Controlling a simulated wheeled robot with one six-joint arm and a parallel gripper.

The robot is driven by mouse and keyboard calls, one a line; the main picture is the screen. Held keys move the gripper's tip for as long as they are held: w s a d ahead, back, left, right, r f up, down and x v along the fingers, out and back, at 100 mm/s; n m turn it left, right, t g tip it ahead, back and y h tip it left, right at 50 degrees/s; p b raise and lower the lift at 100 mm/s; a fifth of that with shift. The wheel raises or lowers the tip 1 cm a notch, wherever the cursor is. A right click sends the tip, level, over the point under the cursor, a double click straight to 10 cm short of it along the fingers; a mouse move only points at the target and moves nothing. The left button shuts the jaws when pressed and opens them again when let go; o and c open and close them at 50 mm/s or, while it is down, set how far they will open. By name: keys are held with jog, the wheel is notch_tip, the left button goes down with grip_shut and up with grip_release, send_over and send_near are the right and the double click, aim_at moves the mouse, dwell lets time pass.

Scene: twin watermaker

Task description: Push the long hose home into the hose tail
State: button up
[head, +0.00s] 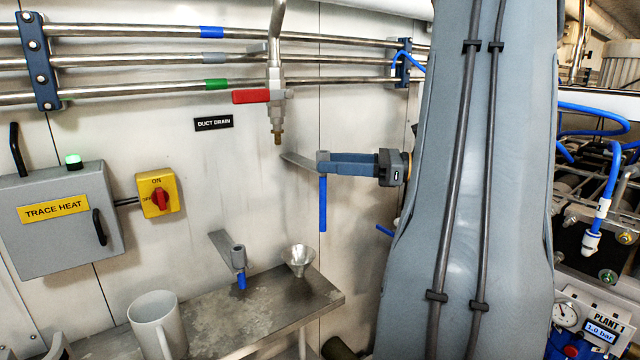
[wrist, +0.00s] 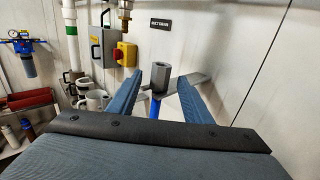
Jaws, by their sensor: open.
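The long blue hose (head: 323,208) hangs straight down from a grey hexagonal collar (wrist: 160,75) at a flat metal wall bracket (head: 296,159). My gripper (head: 326,162) is open at the collar. In the wrist view, the collar stands between the two spread blue fingers with gaps visible on both sides. A short piece of the blue hose (wrist: 155,108) shows under it. The brass hose tail (head: 277,138) points down under the red-handled drain valve (head: 262,96), up and left of my gripper, with nothing on it. A shorter blue hose (head: 242,282) hangs at a lower bracket.
A metal shelf (head: 262,322) below holds a funnel (head: 298,258) and a grey mug (head: 158,322). Steel pipes (head: 150,62) run along the wall above. The trace heat box (head: 62,220) and yellow switch (head: 159,195) are at left. Wall space between bracket and hose tail looks clear.

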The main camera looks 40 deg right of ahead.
jog(key=p+x, duration=0.2)
jog(key=x, duration=0.4)
jog(key=shift+w+a, duration=0.25)
jog(key=shift+a, duration=0.05)
grip_shut()
